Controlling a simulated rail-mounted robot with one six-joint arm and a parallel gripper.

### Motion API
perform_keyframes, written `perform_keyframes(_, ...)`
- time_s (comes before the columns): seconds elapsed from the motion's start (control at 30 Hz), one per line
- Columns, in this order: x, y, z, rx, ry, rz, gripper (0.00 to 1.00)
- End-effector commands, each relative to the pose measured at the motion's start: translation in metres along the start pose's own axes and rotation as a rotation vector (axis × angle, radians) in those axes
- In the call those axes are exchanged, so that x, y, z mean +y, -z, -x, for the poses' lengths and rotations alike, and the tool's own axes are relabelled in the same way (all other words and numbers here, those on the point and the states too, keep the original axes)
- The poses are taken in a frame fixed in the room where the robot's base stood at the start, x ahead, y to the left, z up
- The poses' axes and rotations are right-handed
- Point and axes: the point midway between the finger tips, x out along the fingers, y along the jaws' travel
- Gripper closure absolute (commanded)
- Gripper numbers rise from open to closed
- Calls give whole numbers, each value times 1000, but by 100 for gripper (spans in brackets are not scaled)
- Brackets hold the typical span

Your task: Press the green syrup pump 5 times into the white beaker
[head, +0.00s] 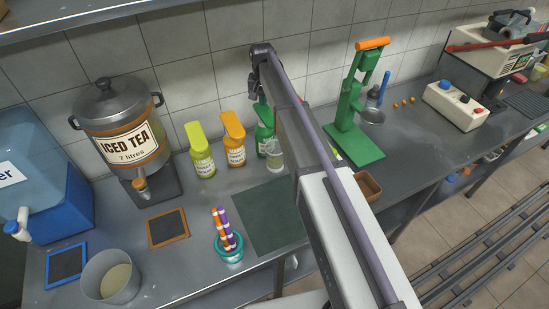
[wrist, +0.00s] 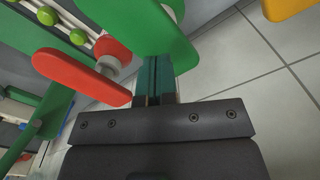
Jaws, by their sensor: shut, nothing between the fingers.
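The green syrup pump (head: 265,138) stands against the tiled wall, right of the orange pump, partly hidden behind my arm. The pale, see-through beaker (head: 275,160) stands directly in front of it. My gripper (head: 262,98) points down over the pump's top; in the head view its fingers are hard to make out. In the wrist view the green pump head (wrist: 150,25) lies at the tips of my shut fingers (wrist: 155,70). Whether they touch it I cannot tell. The beaker cannot be made out in the wrist view.
A yellow-green pump (head: 200,152) and an orange pump (head: 233,140) stand to the left. A green press (head: 355,145) with an orange handle stands to the right. A ring holder with striped sticks (head: 228,245) and a dark mat (head: 268,212) lie in front.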

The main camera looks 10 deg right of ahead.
Motion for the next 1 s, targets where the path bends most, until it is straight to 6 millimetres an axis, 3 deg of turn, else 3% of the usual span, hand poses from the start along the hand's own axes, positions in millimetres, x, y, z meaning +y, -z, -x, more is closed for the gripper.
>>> perform_keyframes(0.3, 0, 0, -1, 0, 0, 0, 100)
perform_keyframes(1.0, 0, 0, -26, 0, 0, 0, 100)
